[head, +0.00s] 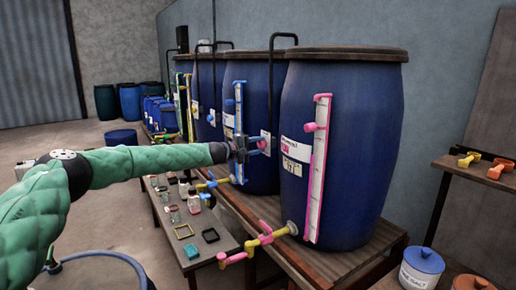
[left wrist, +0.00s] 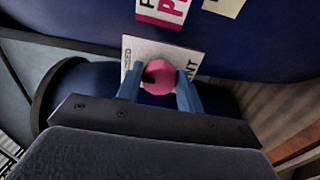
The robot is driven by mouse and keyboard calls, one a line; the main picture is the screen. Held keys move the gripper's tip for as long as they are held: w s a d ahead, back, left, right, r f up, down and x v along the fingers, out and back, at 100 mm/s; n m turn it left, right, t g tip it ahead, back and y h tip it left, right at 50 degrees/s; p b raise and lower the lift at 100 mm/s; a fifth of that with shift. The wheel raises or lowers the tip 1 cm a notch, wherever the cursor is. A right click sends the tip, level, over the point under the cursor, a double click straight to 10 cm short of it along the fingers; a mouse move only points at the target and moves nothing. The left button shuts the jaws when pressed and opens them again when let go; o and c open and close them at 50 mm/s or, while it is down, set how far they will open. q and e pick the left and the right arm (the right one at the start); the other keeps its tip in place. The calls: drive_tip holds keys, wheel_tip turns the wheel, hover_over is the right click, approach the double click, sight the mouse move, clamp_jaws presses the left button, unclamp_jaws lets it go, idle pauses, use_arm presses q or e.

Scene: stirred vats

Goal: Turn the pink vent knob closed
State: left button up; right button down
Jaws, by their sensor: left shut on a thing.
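The pink vent knob (left wrist: 160,76) shows in the left wrist view, in front of a white plate (left wrist: 188,62) whose partly hidden lettering ends in "NT". My left gripper (head: 262,144) is at the side of the front blue vat in the head view. In the left wrist view, the left gripper's blue fingers (left wrist: 158,92) are shut on the knob, one on each side. A dark mark shows on the knob's left part. In the head view the fingers mostly hide the knob. My right gripper is in neither view.
The front blue vat (head: 368,130) carries a white-and-pink gauge (head: 318,170) close to my left gripper. Pink-and-yellow tap pipes (head: 265,236) stick out below. A low table (head: 210,262) with jars and small trays stands under my left arm. More vats stand behind.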

use_arm(q)
drive_tip(key=shift+f, duration=0.15)
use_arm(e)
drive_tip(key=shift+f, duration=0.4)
use_arm(q)
drive_tip(key=o, duration=1)
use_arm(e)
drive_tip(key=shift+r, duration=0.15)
use_arm(q)
drive_tip(key=shift+s+a, duration=0.1)
drive_tip(key=shift+s+a, duration=0.15)
drive_tip(key=shift+a, duration=0.1)
drive_tip(key=b+v, duration=0.1)
drive_tip(key=v, duration=0.6)
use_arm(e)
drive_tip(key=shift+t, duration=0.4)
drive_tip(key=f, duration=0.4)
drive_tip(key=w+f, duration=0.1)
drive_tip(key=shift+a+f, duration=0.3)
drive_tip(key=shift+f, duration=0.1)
use_arm(q)
drive_tip(key=shift+d, duration=0.1)
